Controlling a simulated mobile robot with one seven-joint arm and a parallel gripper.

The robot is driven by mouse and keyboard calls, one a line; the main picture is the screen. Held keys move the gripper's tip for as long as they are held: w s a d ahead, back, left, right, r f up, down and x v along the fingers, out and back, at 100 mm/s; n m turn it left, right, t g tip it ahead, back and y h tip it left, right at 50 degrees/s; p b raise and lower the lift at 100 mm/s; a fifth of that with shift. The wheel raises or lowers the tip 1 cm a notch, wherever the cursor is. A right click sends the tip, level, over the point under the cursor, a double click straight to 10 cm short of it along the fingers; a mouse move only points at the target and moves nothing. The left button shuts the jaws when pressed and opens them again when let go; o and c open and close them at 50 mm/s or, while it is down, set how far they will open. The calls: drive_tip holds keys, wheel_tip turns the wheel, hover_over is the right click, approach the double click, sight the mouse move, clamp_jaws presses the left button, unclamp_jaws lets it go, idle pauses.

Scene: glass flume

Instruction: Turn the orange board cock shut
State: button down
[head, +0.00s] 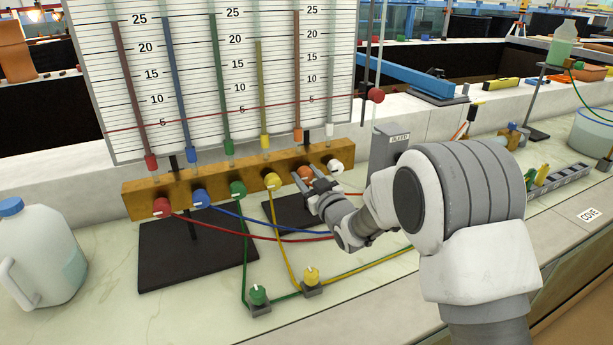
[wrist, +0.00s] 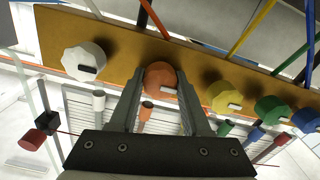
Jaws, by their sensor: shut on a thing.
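The orange board cock (head: 304,173) sits on the brass-coloured board (head: 224,183), between the yellow cock (head: 272,180) and the white cock (head: 334,166). In the wrist view the orange cock (wrist: 161,80) lies between the two fingers of my gripper (wrist: 160,76). My gripper (head: 306,184) is shut on it in the head view, where the fingers partly cover it. A small pale tab on the orange cock lies nearly level in the wrist view. The orange tube (head: 297,75) above it holds a tall column.
Red (head: 162,206), blue (head: 200,198) and green (head: 238,189) cocks stand along the board. Coloured hoses run below to the right. Two bench cocks, green (head: 258,294) and yellow (head: 311,277), stand in front. A jug (head: 40,255) stands at left, a grey BLEED box (head: 390,152) at right.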

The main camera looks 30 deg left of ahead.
drive_tip(key=shift+m+b, duration=0.3)
drive_tip(key=shift+m, duration=0.1)
drive_tip(key=m+b, duration=0.2)
drive_tip(key=shift+w+d+f+m, duration=0.1)
drive_tip(key=shift+m, duration=0.2)
drive_tip(key=m+b, duration=0.2)
drive_tip(key=m, duration=0.3)
drive_tip(key=m+b, duration=0.1)
drive_tip(key=m, duration=0.4)
drive_tip(key=shift+m, duration=0.4)
drive_tip(key=shift+m+b, duration=0.45)
drive_tip(key=shift+m, duration=1.45)
drive_tip(key=shift+c, duration=1.9)
unclamp_jaws()
